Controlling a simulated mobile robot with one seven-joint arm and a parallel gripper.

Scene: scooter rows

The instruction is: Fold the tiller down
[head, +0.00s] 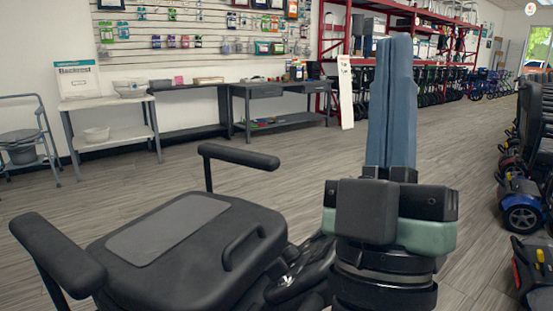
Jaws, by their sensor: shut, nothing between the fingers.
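My gripper (393,52) is at the right of centre, with its long blue fingers pointing up and pressed together, nothing between them. A black scooter stands at the lower left. Its seat (165,240) has a grey panel and a loop handle, with one armrest (238,156) at the back and another (55,252) at the front left. Dark scooter parts (295,270) with a small shiny piece show between the seat and my gripper. I cannot tell whether they belong to the tiller; no upright tiller is clearly visible. My gripper is apart from the seat, to its right.
More scooters (522,205) stand in a row along the right edge. A white table (108,105), a grey workbench (280,90) and red shelving (400,15) line the back wall. A commode chair (25,145) is at the far left. The wood floor between is clear.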

